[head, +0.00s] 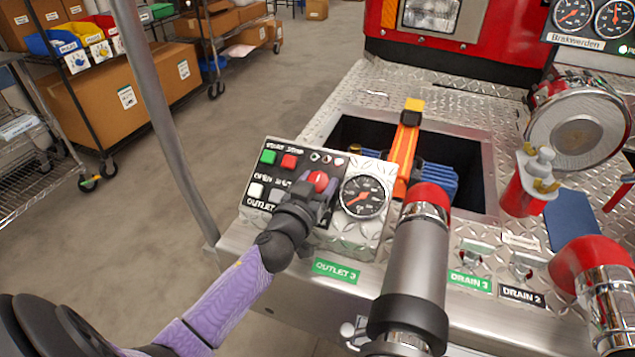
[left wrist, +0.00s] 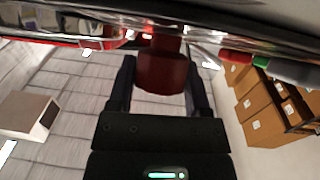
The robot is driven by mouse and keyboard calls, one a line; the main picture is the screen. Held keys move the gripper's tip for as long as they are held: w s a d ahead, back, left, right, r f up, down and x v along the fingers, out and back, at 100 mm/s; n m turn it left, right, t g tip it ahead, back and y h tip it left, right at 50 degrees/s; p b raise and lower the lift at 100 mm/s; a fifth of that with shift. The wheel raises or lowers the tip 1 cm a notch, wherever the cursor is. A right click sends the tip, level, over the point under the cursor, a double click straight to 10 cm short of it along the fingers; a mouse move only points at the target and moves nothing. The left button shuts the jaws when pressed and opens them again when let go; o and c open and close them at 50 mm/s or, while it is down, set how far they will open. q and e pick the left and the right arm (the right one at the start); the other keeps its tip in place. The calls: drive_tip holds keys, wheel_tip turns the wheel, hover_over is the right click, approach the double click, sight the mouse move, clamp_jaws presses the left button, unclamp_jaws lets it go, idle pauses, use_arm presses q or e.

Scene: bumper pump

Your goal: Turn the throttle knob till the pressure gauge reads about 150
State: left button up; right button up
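The red throttle knob (head: 319,180) is on the outlet control panel (head: 262,222), just left of the pressure gauge (head: 364,196). The gauge has a black face and an orange-red needle that points to the lower left; its numbers are too small to read. My left gripper (head: 316,190) is at the knob, with one finger on each side, and partly covers the panel. My right gripper is not in view.
Green and red buttons (head: 278,159) are on the panel's upper left. A large grey and red pipe (head: 420,250) stands close to the gauge's right. An open recess (head: 345,135) lies behind the panel. A grey post (head: 165,125) rises at the left.

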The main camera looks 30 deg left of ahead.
use_arm(q)
drive_tip(key=c, duration=0.4)
drive_tip(key=m+h+p, duration=0.2)
drive_tip(key=m+h, duration=0.1)
drive_tip(key=shift+a+r+h, duration=0.1)
drive_tip(key=shift+r+h, duration=0.2)
drive_tip(key=shift+f+m+h+p, duration=0.1)
drive_tip(key=shift+m+h+p, duration=0.3)
drive_tip(key=shift+m, duration=0.4)
drive_tip(key=shift+f, duration=0.15)
drive_tip(key=shift+h, duration=0.3)
drive_tip(key=o, duration=1.3)
drive_tip(key=shift+c, duration=0.2)
drive_tip(key=shift+s, duration=0.15)
drive_tip(key=s+p, duration=0.2)
drive_tip(key=s, duration=0.7)
drive_tip(key=shift+s+a+p, duration=0.3)
drive_tip(key=shift+a, duration=0.1)
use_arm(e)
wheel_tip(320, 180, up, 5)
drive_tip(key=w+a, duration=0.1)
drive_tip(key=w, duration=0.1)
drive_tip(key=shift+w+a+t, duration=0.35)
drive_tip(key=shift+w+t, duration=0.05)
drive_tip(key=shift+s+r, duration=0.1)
